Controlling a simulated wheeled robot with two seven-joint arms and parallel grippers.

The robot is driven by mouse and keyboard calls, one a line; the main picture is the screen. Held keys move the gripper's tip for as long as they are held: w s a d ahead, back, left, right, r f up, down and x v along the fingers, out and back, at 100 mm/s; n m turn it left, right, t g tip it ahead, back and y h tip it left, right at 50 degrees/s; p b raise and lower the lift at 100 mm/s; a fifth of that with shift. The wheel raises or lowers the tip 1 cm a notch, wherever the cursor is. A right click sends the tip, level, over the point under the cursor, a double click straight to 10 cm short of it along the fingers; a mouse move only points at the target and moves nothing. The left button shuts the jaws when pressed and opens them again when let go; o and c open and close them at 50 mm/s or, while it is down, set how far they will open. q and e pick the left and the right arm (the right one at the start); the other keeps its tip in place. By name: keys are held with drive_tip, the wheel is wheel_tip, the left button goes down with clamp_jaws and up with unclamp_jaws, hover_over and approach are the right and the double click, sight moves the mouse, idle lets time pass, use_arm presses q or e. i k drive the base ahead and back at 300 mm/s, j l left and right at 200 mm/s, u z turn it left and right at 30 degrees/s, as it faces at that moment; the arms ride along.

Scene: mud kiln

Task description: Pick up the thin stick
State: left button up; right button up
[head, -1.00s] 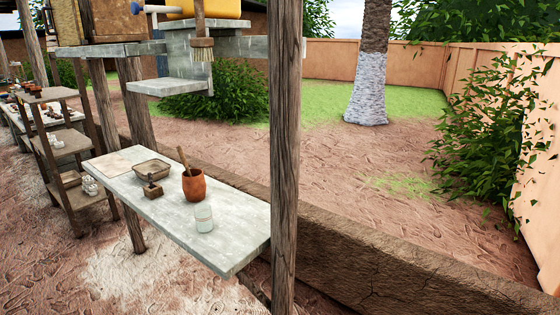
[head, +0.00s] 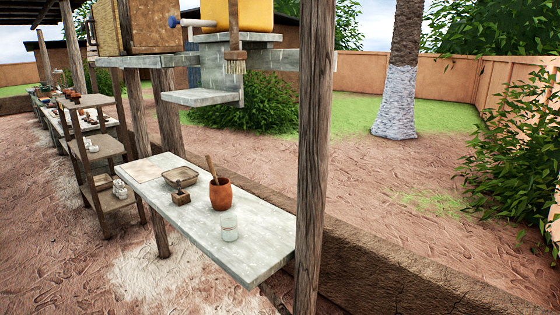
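A thin wooden stick (head: 211,168) stands tilted in a terracotta pot (head: 221,195) on a grey stone-like table (head: 250,257). Its upper end leans to the left above the rim, and its lower part is hidden inside the pot. Neither of my grippers shows in the head view.
The table also holds a white jar (head: 230,229), a square bowl (head: 180,177), a small wooden block-like item (head: 181,198) and a flat board (head: 153,172). A wooden post (head: 313,160) stands at the table's right end. A shelf (head: 103,150) stands left. Bare ground lies in front.

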sight(208, 159)
drive_tip(key=i+j+u, duration=0.1)
drive_tip(key=i+j, duration=0.15)
drive_tip(key=j, duration=0.2)
drive_tip(key=i+j, duration=0.25)
drive_tip(key=j, duration=0.15)
drive_tip(key=i+j+u, duration=0.15)
drive_tip(key=j, duration=0.3)
drive_tip(key=i, duration=0.1)
